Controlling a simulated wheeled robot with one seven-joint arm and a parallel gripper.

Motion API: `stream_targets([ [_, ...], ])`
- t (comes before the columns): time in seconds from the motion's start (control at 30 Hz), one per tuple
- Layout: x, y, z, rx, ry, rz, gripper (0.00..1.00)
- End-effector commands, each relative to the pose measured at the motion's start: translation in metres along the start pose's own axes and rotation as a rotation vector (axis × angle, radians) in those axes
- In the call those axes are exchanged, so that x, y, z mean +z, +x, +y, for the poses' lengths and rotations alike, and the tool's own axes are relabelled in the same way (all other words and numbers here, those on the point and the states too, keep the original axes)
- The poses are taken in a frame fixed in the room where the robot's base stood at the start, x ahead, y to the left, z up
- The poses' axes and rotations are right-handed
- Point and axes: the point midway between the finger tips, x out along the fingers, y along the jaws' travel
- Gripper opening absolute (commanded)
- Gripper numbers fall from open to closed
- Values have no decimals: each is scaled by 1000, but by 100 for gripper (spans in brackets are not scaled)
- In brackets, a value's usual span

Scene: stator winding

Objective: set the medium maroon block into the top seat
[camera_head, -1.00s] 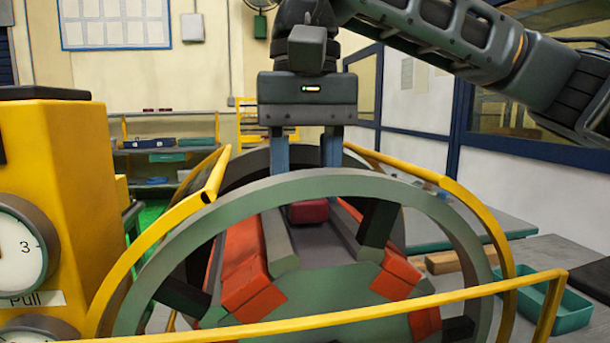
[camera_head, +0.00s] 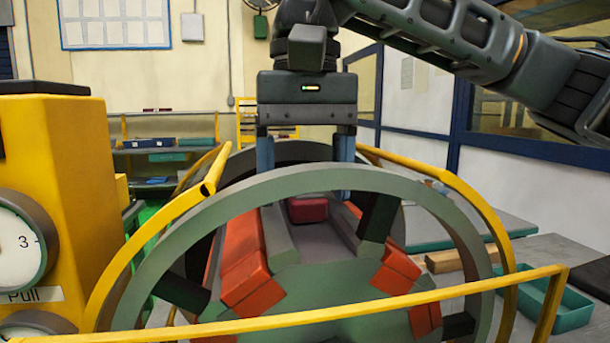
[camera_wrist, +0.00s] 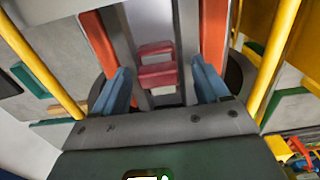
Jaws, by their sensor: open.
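The medium maroon block (camera_head: 308,210) lies in the top seat (camera_head: 320,240), the channel between two grey walls at the top of the green stator. It also shows in the wrist view (camera_wrist: 157,75), lying between the grey walls. My gripper (camera_head: 306,182) is above the block with its two blue fingers spread, one to each side. In the wrist view, gaps show between the block and both fingers (camera_wrist: 160,84). The front ring (camera_head: 300,184) hides part of the fingers in the head view.
Orange-red blocks (camera_head: 245,255) fill seats on either side of the stator. Yellow rails (camera_head: 430,297) run around it. A yellow cabinet with gauges (camera_head: 60,190) stands left. A teal tray (camera_head: 572,310) and a wooden block (camera_head: 445,262) lie on the right bench.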

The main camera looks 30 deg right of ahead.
Motion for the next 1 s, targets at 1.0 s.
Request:
stream_targets([
  [1.0, 0, -78, 0, 1, -1, 0, 74],
])
